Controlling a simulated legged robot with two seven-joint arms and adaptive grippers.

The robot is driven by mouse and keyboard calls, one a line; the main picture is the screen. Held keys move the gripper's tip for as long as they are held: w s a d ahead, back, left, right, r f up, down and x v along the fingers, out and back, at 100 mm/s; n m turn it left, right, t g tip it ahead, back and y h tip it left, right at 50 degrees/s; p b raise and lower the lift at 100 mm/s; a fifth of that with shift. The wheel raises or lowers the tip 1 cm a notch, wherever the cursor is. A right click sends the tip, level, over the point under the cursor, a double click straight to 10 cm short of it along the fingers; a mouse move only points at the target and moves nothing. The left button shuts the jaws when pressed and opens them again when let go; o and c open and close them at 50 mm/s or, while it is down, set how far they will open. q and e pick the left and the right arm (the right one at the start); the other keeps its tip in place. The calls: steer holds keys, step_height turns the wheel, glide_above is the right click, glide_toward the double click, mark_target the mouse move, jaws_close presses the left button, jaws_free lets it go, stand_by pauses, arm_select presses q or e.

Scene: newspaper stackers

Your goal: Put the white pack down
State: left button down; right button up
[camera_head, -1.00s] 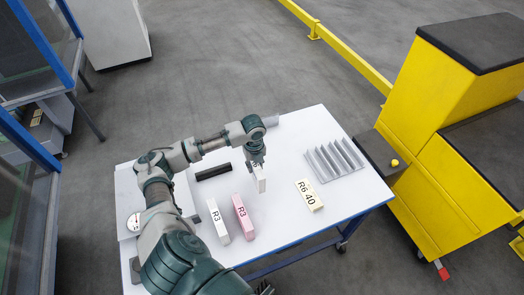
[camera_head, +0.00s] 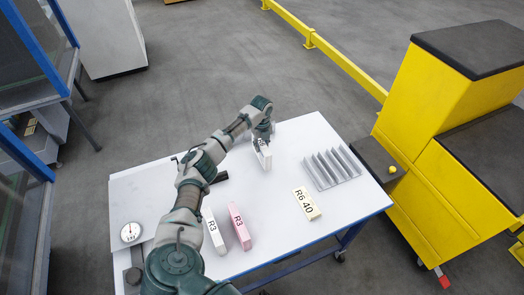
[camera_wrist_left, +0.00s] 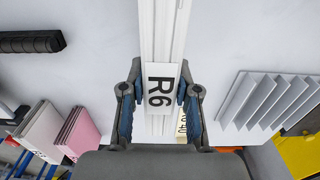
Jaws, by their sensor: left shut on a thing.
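My left gripper (camera_head: 263,143) is shut on a white pack (camera_head: 264,159) over the far middle part of the white table (camera_head: 285,240). In the left wrist view the pack's label (camera_wrist_left: 160,89) reads R6 and sits between the two fingers (camera_wrist_left: 160,108). A long, pale ridged shape runs up from the label; I cannot tell whether it is all pack. The pack's lower end is close to the tabletop, but I cannot tell whether it touches. My right gripper is not in view.
A grey slotted rack (camera_head: 332,170) stands at the right, with a cream pack (camera_head: 306,204) in front of it. White (camera_head: 214,232) and pink (camera_head: 239,226) R3 packs stand near the front edge.

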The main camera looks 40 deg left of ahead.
arm_select(q)
steer(key=f, duration=0.3)
steer(key=shift+a, duration=0.3)
steer(key=shift+a+f, duration=0.3)
steer(key=shift+a, duration=0.05)
steer(key=c, duration=0.8)
jaws_free()
steer(key=shift+d, duration=0.2)
steer(key=shift+c, duration=0.2)
steer(key=shift+d+r, duration=0.15)
steer(key=shift+d, duration=0.1)
steer(key=shift+r, duration=0.15)
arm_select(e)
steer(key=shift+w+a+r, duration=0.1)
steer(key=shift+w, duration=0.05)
arm_select(q)
step_height(320, 180, up, 11)
steer(key=shift+a+r+p, duration=0.1)
steer(key=shift+r+p, duration=0.05)
steer(key=shift+p, duration=0.15)
steer(key=shift+r, duration=0.2)
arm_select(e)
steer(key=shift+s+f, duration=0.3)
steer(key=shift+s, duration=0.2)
arm_select(q)
steer(key=shift+a, duration=0.2)
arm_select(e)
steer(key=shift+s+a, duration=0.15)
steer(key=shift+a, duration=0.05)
